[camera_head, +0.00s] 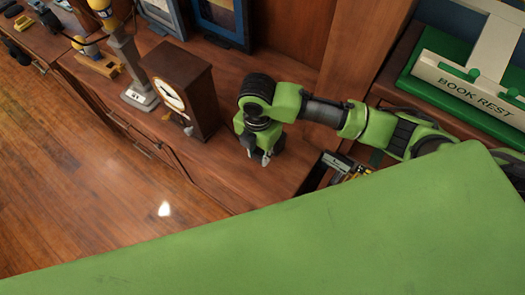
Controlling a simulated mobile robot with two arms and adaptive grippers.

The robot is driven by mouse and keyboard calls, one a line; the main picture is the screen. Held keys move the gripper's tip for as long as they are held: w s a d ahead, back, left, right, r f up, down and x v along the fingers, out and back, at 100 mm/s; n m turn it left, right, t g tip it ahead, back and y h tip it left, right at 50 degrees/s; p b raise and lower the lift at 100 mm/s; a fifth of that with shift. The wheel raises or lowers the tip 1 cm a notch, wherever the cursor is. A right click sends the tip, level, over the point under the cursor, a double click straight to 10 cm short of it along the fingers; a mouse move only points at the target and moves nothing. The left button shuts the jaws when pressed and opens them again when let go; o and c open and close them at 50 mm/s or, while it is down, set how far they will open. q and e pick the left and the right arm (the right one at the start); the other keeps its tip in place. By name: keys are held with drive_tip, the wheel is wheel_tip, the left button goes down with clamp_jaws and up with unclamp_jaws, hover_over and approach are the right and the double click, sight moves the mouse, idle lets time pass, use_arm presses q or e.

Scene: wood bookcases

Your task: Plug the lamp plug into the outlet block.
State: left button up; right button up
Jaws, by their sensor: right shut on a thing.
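My right gripper (258,156) points down over the wooden cabinet top, to the right of a small clock. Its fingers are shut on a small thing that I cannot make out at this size. I cannot pick out the lamp plug, its cord or the outlet block. My left gripper is not in view.
The dark wooden clock (183,92) stands close left of my right gripper. A grey stand with yellow parts (137,90) is further left. A green book rest (465,85) lies at the right. Small dark and yellow items (338,162) sit right of the gripper, partly hidden.

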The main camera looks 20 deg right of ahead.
sight(257, 154)
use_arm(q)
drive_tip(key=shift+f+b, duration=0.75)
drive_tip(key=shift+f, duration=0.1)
use_arm(e)
drive_tip(key=s+a+r, duration=0.4)
drive_tip(key=s+a, duration=0.1)
drive_tip(key=s, duration=0.3)
drive_tip(key=shift+a+r, duration=0.25)
drive_tip(key=shift+r, duration=0.15)
use_arm(q)
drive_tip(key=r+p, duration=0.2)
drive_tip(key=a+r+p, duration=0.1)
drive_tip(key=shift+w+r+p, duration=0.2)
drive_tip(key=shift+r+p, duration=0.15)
drive_tip(key=shift+p, duration=0.05)
use_arm(e)
drive_tip(key=w+d+f, duration=0.1)
drive_tip(key=w+f, duration=0.2)
drive_tip(key=w+d+f, duration=0.1)
drive_tip(key=w+f, duration=0.2)
drive_tip(key=f, duration=0.1)
drive_tip(key=w+f, duration=0.2)
drive_tip(key=f, duration=0.2)
drive_tip(key=shift+w+d, duration=0.4)
